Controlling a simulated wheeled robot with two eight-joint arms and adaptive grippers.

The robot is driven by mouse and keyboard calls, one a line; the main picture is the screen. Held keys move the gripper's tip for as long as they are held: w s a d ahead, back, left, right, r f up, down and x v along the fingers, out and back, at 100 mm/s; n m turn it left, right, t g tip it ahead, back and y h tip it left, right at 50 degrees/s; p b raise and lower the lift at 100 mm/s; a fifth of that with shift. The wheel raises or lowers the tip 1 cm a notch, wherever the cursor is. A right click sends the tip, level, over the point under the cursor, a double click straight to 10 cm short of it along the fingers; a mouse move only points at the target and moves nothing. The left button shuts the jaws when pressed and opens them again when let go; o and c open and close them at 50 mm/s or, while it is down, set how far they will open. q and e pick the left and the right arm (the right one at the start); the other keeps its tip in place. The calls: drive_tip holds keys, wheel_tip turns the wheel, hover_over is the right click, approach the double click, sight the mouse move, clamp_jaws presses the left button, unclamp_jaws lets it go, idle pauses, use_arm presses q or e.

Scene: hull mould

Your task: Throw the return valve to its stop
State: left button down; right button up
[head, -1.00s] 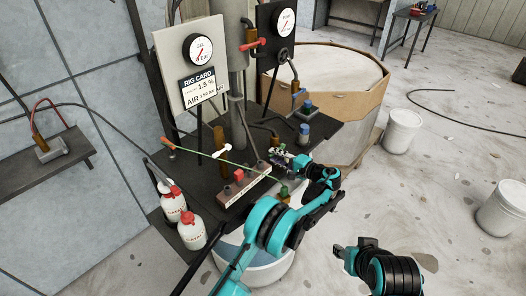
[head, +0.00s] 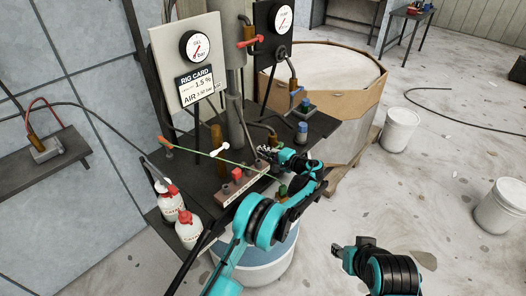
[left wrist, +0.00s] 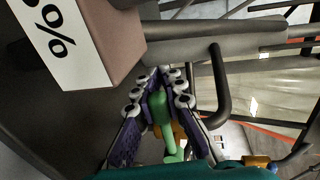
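A green handle (left wrist: 156,108) shows in the left wrist view between the fingers of my left gripper (left wrist: 160,80), with a brass body (left wrist: 181,131) behind it. It nearly fills the gap; I cannot tell whether both fingers press on it. I cannot tell which handle is the return valve's. In the head view my left gripper (head: 264,152) hovers over the dark bench by the labelled block (head: 243,186). A red handle (head: 250,42) on the column and a blue handle (head: 297,91) also show. My right gripper (head: 338,251) is away from the bench, over the floor; its fingers are unclear.
The gel gauge panel (head: 160,65) stands behind the bench (head: 325,124). Red-capped bottles (head: 190,234) stand at its lower left. A thin green line crosses above the bench. In the left wrist view a dark bent pipe (left wrist: 222,85) runs close beside the fingers.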

use_arm(q)
wheel_tip(320, 180, down, 2)
drive_tip(key=n+b, duration=0.2)
drive_tip(key=shift+w+d+t+h+b, duration=0.1)
drive_tip(key=shift+w+t+h+b, duration=0.05)
drive_tip(key=shift+t+h+b, duration=0.2)
drive_tip(key=shift+w+d+f+n+t+b, duration=0.15)
drive_tip(key=shift+f+n+b, duration=0.15)
drive_tip(key=shift+n+b, duration=0.2)
drive_tip(key=shift+w+d+f+n+t+b, duration=0.1)
drive_tip(key=shift+f+n+b, duration=0.2)
drive_tip(key=shift+n, duration=0.2)
drive_tip(key=shift+w+d+f+n+t+b, duration=0.15)
drive_tip(key=shift+w+f+n+t+b, duration=0.2)
drive_tip(key=shift+n+b, duration=0.45)
drive_tip(key=c, duration=1.7)
unclamp_jaws()
